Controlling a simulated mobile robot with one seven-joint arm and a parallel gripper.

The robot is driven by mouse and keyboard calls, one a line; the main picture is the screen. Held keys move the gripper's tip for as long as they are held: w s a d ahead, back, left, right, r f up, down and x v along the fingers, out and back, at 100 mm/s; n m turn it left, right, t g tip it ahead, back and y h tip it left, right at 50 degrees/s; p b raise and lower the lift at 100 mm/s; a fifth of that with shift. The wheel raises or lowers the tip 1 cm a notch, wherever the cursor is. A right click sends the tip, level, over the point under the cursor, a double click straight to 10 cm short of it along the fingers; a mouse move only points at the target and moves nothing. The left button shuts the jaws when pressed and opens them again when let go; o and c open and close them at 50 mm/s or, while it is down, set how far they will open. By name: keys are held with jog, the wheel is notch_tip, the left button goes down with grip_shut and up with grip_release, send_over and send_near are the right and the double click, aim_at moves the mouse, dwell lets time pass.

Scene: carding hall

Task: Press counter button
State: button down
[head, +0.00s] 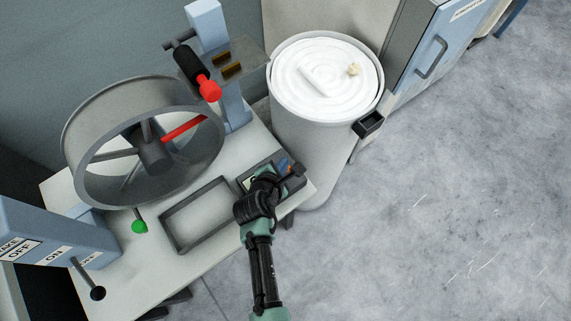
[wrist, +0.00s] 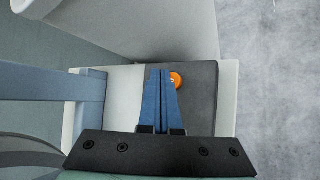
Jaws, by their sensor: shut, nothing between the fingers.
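The counter is a dark grey box (wrist: 202,115) on the pale bench top, and it also shows in the head view (head: 296,184) at the bench's right corner. Its round orange button (wrist: 177,80) sits just right of my fingertips in the wrist view, its left edge partly hidden by a finger. My gripper (wrist: 162,72) is shut and empty, its two blue fingers together over the box. In the head view my gripper (head: 285,164) covers much of the counter. I cannot tell whether the fingertips touch the box or the button.
A large grey wheel (head: 78,150) stands at the left, with a red-tipped handle (head: 209,90) above it. An empty rectangular frame (head: 165,226) lies beside the counter. A drum (head: 310,130) filled with white coiled fibre stands behind. The floor at right is clear.

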notch_tip(320, 180, up, 5)
jog(key=p, duration=0.5)
dwell(0.7)
